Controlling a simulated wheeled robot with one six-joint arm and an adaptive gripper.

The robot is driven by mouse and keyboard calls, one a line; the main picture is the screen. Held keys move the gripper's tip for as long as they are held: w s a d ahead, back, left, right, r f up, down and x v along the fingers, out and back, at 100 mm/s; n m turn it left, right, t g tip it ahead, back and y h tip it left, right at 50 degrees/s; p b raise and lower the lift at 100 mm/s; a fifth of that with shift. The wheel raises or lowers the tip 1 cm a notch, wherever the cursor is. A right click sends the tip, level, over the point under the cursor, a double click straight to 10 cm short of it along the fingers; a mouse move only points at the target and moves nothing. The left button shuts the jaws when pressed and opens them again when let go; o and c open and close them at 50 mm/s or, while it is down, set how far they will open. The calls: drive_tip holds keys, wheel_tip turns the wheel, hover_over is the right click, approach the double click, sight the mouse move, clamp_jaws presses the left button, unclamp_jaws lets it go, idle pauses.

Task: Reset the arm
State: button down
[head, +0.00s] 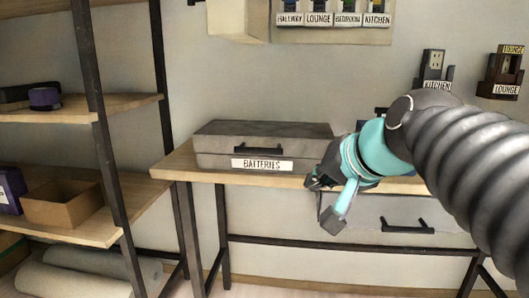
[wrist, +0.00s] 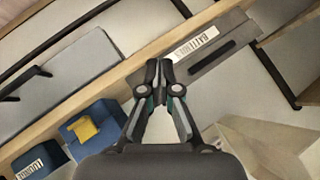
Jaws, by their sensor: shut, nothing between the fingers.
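My gripper (head: 326,203) is at the end of my arm, which reaches in from the right in the head view. It is in front of the table edge, just right of the grey box labelled BATTERIES. In the wrist view my gripper (wrist: 160,67) has its fingertips close together at the middle, with nothing seen between them. The BATTERIES box (head: 262,130) sits closed on the wooden table (head: 180,163). In the wrist view the box (wrist: 228,30) shows tilted, beyond the fingertips. My arm hides part of the table behind it.
A grey drawer (head: 445,215) with a black handle is under the table. A shelf rack (head: 65,110) stands at the left with an open cardboard box (head: 62,208). KITCHEN (head: 435,72) and LOUNGE (head: 504,72) sockets are on the wall. A blue holder (wrist: 95,128) contains something yellow.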

drive_tip(key=s+d+f+n+g+h+p, duration=0.2)
drive_tip(key=s+d+f, duration=0.1)
drive_tip(key=s+f, duration=0.4)
drive_tip(key=s+d+f+n+g+h+p, duration=0.1)
drive_tip(key=s+d+f+g+h+p, duration=0.1)
drive_tip(key=s+f, duration=0.5)
wheel_tip(320, 180, down, 4)
drive_tip(key=shift+d+r+n, duration=0.25)
drive_tip(key=shift+d+n, duration=0.15)
drive_tip(key=shift+d, duration=0.5)
drive_tip(key=shift+d, duration=0.1)
